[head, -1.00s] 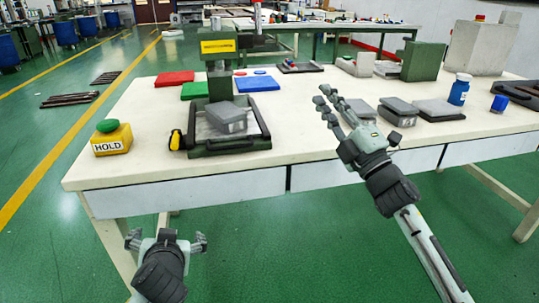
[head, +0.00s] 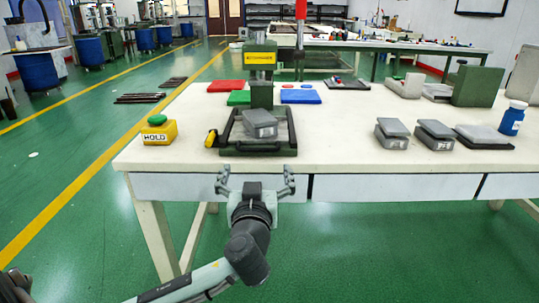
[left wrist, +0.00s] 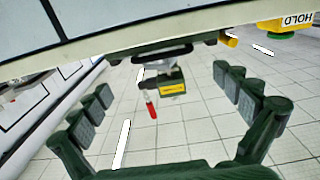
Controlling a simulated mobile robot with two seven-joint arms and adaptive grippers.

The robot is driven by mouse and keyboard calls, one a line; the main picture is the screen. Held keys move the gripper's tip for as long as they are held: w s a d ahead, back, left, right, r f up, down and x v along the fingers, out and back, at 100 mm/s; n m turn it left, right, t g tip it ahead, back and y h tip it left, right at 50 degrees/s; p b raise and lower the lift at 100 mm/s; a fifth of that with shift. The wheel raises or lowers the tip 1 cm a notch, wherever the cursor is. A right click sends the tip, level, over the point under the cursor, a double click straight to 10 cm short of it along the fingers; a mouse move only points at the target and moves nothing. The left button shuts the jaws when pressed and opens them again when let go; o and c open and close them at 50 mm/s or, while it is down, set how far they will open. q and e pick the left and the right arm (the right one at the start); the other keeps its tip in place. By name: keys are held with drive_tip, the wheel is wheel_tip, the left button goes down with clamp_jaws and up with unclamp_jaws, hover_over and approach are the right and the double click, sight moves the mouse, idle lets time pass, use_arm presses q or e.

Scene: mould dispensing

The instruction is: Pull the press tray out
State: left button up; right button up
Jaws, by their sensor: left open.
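The press tray (head: 230,148) is a dark-green framed tray lying on the white table (head: 350,155) at the foot of the green press (head: 262,80). A grey mould block (head: 259,124) sits on it. The tray's dark front handle also shows near the top of the left wrist view (left wrist: 162,54). My left gripper (head: 255,177) is open and empty. It is just in front of the table's front edge, in line with the tray and apart from it. Its spread fingers also show in the left wrist view (left wrist: 172,95). My right gripper is out of view.
A yellow HOLD button box (head: 159,132) stands left of the tray, and a yellow-black object (head: 211,138) lies at its left side. Grey moulds (head: 392,135) and a blue bottle (head: 511,119) stand to the right. The tabletop between tray and moulds is clear.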

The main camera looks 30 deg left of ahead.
sight(258, 150)
use_arm(q)
drive_tip(key=p+x, duration=0.1)
drive_tip(key=x, duration=0.6)
drive_tip(key=shift+a, duration=0.1)
drive_tip(key=shift+w+a, duration=0.2)
drive_tip(key=shift+w, duration=0.15)
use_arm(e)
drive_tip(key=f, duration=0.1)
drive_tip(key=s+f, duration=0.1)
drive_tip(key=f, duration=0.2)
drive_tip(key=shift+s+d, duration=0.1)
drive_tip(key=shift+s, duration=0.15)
use_arm(q)
drive_tip(key=shift+c, duration=0.6)
drive_tip(key=shift+s+r, duration=0.1)
drive_tip(key=c, duration=1.9)
clamp_jaws()
drive_tip(key=shift+c, duration=0.9)
unclamp_jaws()
